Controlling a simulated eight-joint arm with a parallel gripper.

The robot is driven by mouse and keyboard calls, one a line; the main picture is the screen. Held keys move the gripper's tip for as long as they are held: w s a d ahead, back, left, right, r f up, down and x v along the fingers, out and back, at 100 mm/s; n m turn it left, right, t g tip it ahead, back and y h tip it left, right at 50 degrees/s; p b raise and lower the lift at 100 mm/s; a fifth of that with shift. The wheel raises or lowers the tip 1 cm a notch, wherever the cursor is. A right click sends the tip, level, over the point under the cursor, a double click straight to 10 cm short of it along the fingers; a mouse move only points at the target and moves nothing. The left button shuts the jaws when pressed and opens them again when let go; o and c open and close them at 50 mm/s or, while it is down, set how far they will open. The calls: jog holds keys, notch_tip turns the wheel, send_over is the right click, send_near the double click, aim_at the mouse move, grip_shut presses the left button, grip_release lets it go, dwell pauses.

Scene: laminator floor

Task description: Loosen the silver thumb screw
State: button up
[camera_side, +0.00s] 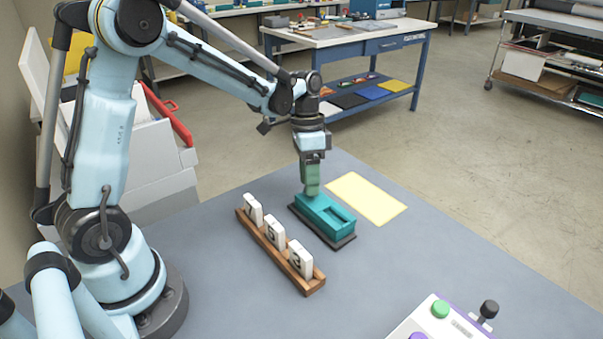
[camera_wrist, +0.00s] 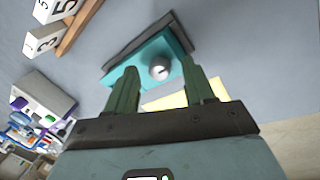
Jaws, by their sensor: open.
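The silver thumb screw (camera_wrist: 159,70) shows in the wrist view as a small round knob on the teal device (camera_wrist: 138,60). In the side view the teal device (camera_side: 326,217) sits on a dark base on the grey table, and the screw is hidden there. My gripper (camera_side: 311,190) points down at the far left end of the device. In the wrist view my gripper (camera_wrist: 159,66) is open, with one green finger on each side of the screw in the picture. Nothing is held, and I cannot tell whether the fingers reach down around the knob.
A wooden rack (camera_side: 315,284) with white number tiles (camera_side: 300,259) stands left of the device. A yellow sheet (camera_side: 367,198) lies flat behind it to the right. A button box (camera_side: 440,324) with a green button is at the front right. The table (camera_side: 430,255) between is clear.

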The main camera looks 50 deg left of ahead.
grip_shut()
jog(key=shift+n, duration=0.4)
jog(key=n, duration=0.2)
jog(key=n+t, duration=0.1)
jog(key=shift+s+n, duration=0.2)
jog(key=shift+n, duration=0.2)
jog(key=n+t, duration=0.1)
jog(key=n, duration=0.3)
jog(key=shift+s+n, duration=0.1)
jog(key=shift+n, duration=0.2)
jog(key=n+t, duration=0.1)
jog(key=n, duration=0.3)
jog(key=shift+s+d, duration=0.1)
jog(key=shift+s, duration=0.05)
jog(key=n+y, duration=0.1)
jog(key=n, duration=0.3)
jog(key=shift+d+n, duration=0.15)
jog(key=shift+n, duration=0.15)
jog(key=shift+t, duration=0.3)
